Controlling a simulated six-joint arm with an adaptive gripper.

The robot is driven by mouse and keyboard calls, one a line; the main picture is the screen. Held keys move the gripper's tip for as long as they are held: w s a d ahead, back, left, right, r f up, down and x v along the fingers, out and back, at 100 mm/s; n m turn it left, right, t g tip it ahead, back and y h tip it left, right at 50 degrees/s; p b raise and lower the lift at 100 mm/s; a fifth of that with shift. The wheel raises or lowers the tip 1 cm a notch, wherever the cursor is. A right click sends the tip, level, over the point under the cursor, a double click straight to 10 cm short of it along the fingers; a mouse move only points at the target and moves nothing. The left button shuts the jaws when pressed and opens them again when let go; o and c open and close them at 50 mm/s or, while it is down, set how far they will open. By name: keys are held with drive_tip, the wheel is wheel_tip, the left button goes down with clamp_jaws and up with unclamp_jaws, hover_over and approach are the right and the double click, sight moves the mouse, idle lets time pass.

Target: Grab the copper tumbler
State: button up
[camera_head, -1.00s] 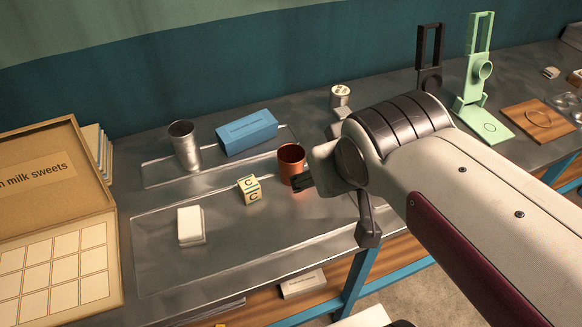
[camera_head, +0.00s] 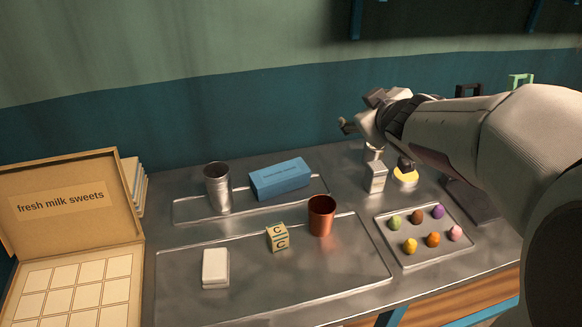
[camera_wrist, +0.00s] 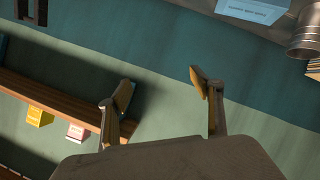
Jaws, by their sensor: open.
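The copper tumbler (camera_head: 321,216) stands upright on the front metal tray (camera_head: 340,266), right of a lettered cube. It is not in the wrist view. My gripper (camera_head: 346,126) is raised above the back of the table, behind and above the tumbler and apart from it. In the wrist view my gripper (camera_wrist: 162,88) has its two fingers spread wide with nothing between them, facing the wall.
A steel cup (camera_head: 218,188) and blue box (camera_head: 280,179) are on the rear tray. The lettered cube (camera_head: 277,237) and white block (camera_head: 216,268) lie left of the tumbler. A tray of coloured sweets (camera_head: 423,252) is at right. An open box (camera_head: 70,235) stands far left.

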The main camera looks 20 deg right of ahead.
drive_tip(key=w+f+n+y, duration=0.3)
drive_tip(key=w+f, duration=0.1)
drive_tip(key=w, duration=0.1)
drive_tip(key=n+g+y, duration=0.5)
drive_tip(key=g+y, duration=0.2)
drive_tip(key=y, duration=0.5)
approach(321, 218)
drive_tip(key=w, duration=0.3)
drive_tip(key=shift+w+a+f, duration=0.15)
drive_tip(key=shift+w+a, duration=0.1)
drive_tip(key=shift+a, duration=0.05)
drive_tip(key=shift+x, duration=1.35)
